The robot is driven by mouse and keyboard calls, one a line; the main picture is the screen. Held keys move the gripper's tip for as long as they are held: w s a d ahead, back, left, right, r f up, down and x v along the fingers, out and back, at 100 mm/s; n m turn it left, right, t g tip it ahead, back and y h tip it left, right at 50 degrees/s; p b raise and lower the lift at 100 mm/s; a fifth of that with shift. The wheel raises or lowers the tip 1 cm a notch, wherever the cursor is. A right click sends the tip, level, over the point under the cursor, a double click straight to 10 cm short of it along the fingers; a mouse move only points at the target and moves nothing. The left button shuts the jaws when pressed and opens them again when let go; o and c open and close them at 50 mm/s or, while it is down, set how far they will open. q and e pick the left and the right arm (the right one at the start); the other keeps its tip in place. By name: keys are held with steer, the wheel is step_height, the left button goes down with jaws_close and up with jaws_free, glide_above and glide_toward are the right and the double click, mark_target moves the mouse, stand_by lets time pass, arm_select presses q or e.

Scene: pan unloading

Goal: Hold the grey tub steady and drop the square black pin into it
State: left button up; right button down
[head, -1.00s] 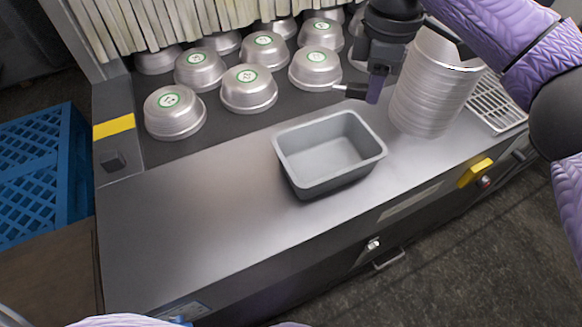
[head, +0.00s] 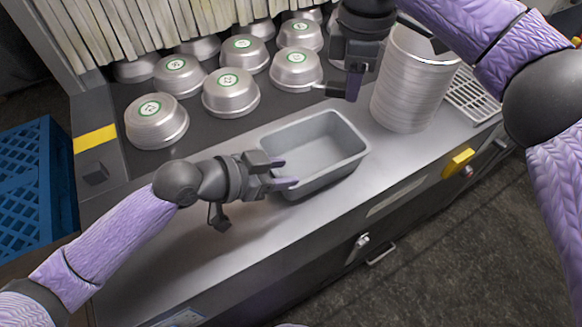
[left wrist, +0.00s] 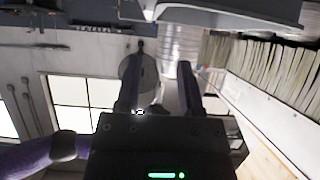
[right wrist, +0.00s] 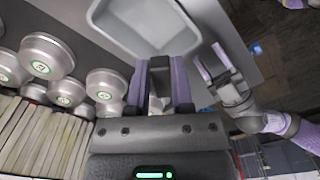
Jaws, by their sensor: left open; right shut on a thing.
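The grey tub (head: 352,157) stands upright on the metal counter, empty as far as I see. It also shows at the top of the right wrist view (right wrist: 100,20). My left gripper (head: 288,174) is open and empty at the tub's left side, fingers pointing at its wall; I cannot tell whether they touch. It also shows beside the tub in the right wrist view (right wrist: 211,60). My right gripper (head: 352,88) is shut on the square black pin (right wrist: 160,76), above the counter beyond the tub's far right corner. The fingers hide part of the pin.
Several metal pans (head: 231,92) stand upside down on the dark surface behind the tub. A tall pan stack (head: 414,85) stands right of my right gripper. A blue crate (head: 28,185) is at the far left. The counter's front left (head: 190,260) is clear.

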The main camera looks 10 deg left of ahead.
mark_target(330, 168)
arm_select(q)
steer(key=x, duration=1.1)
steer(key=shift+d+f, duration=0.1)
steer(key=shift+f, duration=0.05)
steer(key=shift+c, duration=0.2)
jaws_close()
arm_select(e)
steer(key=shift+f, duration=0.1)
stand_by(0.5)
step_height(330, 168, down, 11)
steer(key=w+a+m, duration=0.1)
steer(key=w+m, duration=0.1)
steer(key=m, duration=0.7)
steer(key=shift+a, duration=0.4)
